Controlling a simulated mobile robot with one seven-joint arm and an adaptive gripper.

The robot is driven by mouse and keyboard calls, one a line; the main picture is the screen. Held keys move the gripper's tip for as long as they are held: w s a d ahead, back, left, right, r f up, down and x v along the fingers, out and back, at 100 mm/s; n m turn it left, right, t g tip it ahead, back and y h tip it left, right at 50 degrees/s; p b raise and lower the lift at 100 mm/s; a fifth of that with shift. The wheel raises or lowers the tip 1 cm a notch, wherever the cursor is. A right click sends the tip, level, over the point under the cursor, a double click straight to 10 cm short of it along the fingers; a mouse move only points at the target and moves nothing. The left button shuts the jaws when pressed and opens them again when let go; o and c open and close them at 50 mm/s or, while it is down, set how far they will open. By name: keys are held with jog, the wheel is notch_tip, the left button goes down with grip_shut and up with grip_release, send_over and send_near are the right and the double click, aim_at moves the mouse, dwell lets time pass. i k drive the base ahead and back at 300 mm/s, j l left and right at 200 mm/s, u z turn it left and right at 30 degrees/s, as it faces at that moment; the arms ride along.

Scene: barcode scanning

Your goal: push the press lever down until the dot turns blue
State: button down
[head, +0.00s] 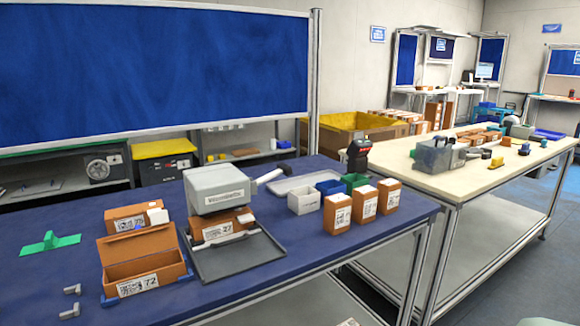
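The press (217,188) is a grey block-shaped machine on the blue-topped table. A light grey handle, which looks like the press lever (270,176), sticks out from its right side and slopes slightly upward. An orange-brown box with a printed label (218,232) sits under the press head, on a dark tray. I cannot make out a dot on the press; its colour is too small to tell or hidden. My gripper is not in view.
An open brown box (143,262) stands left of the press, with another brown box (135,217) behind it. Right of the press are small bins (305,200) and labelled brown boxes (337,213). The table's front right is clear.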

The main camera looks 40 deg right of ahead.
aim_at(283, 168)
jog(key=l, duration=1.6)
jog(key=k+l, duration=0.1)
jog(key=l, duration=1.45)
jog(key=j+u, duration=0.1)
jog(key=j, duration=1.1)
jog(key=i+l, duration=0.2)
jog(key=i, duration=0.2)
